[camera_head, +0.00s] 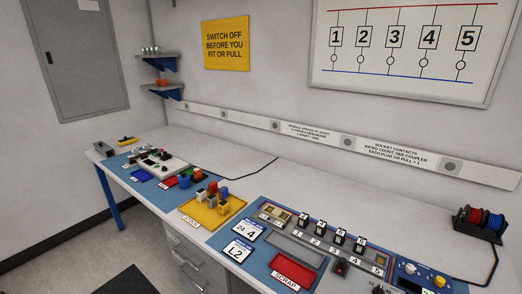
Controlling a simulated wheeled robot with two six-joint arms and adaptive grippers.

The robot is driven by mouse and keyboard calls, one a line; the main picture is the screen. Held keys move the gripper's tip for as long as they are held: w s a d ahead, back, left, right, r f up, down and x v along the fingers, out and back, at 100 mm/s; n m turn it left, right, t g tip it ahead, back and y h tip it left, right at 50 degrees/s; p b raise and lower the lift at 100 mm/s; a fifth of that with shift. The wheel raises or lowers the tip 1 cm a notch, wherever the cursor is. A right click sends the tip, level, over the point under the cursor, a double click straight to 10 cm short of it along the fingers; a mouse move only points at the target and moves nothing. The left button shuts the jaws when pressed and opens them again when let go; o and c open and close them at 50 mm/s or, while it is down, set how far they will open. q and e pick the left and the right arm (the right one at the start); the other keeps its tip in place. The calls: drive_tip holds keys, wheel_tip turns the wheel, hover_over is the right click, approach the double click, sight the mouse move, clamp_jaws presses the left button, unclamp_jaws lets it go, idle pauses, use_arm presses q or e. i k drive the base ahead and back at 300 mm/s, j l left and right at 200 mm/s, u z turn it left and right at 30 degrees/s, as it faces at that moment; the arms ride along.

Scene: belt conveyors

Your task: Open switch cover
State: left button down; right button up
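A small dark switch with a red part (340,268) sits on the grey module panel, at the front edge of the blue mat. It may be the covered switch, but it is too small to tell whether a cover is open or shut. Neither of my grippers is in view, and nothing is seen touching the panel (300,250).
Black modules stand in the numbered slots. The red SCRAP tray (291,271), yellow STOCK tray (204,213) with coloured blocks, and "24 4" and "L2" cards lie left of them. A blue unit with knobs (424,278) and wire spools (479,223) are at right. The back bench is mostly clear.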

sight(343, 260)
drive_tip(key=i+j+z, duration=0.1)
drive_tip(key=z, duration=0.3)
drive_tip(key=j+z, duration=0.4)
drive_tip(key=i+l, duration=0.05)
drive_tip(key=l, duration=0.05)
